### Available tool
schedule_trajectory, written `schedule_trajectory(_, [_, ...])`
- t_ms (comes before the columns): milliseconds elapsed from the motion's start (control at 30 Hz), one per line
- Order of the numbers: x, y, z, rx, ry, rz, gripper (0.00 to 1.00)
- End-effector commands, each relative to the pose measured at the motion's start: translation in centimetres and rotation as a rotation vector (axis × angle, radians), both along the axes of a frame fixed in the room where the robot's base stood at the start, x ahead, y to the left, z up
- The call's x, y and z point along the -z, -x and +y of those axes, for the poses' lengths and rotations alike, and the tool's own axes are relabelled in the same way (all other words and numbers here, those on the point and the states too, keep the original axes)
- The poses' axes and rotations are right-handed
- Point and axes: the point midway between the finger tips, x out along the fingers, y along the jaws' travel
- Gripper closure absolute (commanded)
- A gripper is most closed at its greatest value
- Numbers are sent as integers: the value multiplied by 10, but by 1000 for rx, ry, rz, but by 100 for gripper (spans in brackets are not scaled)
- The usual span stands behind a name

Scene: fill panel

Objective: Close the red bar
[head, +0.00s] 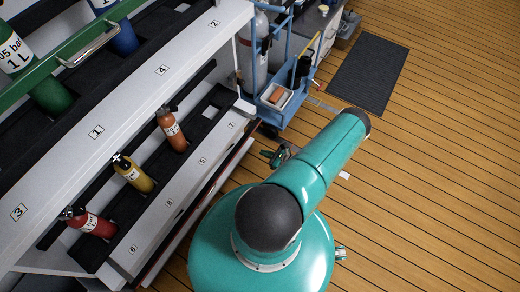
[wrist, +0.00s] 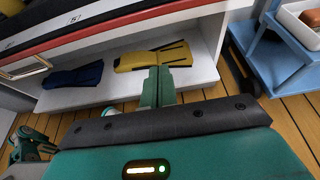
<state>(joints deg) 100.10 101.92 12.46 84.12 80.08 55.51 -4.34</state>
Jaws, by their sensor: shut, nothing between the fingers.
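The red bar (wrist: 100,36) runs as a long stripe across the upper left of the wrist view, along the panel's lower front. A brass-coloured handle (wrist: 26,70) sits at its left end. In the head view the red bar (head: 203,205) shows as a thin line along the panel's low edge, partly hidden by my arm. My gripper (wrist: 158,75) is shut and empty, in front of the low shelf, below and to the right of the handle and apart from it. I cannot tell my gripper clearly in the head view.
A blue trolley (head: 283,88) stands right of the panel. Small extinguishers stand in the rack; a green bar (head: 50,65) crosses above. The wooden floor (head: 430,180) is open to the right.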

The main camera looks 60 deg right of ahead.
Motion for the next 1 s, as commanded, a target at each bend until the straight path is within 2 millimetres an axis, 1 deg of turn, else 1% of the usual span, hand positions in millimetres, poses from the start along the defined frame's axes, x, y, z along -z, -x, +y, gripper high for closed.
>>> schedule_trajectory(33, [3,-8,2,-2,-2,-2,100])
schedule_trajectory(200, [15,-36,2,-3,-1,-1,100])
schedule_trajectory(500, [31,-81,2,-3,-1,-2,100])
schedule_trajectory(600, [15,-80,-1,0,0,-1,100])
schedule_trajectory(800, [-5,-82,0,-1,0,-2,100])
schedule_trajectory(1000, [-10,-82,1,-1,0,-1,100])
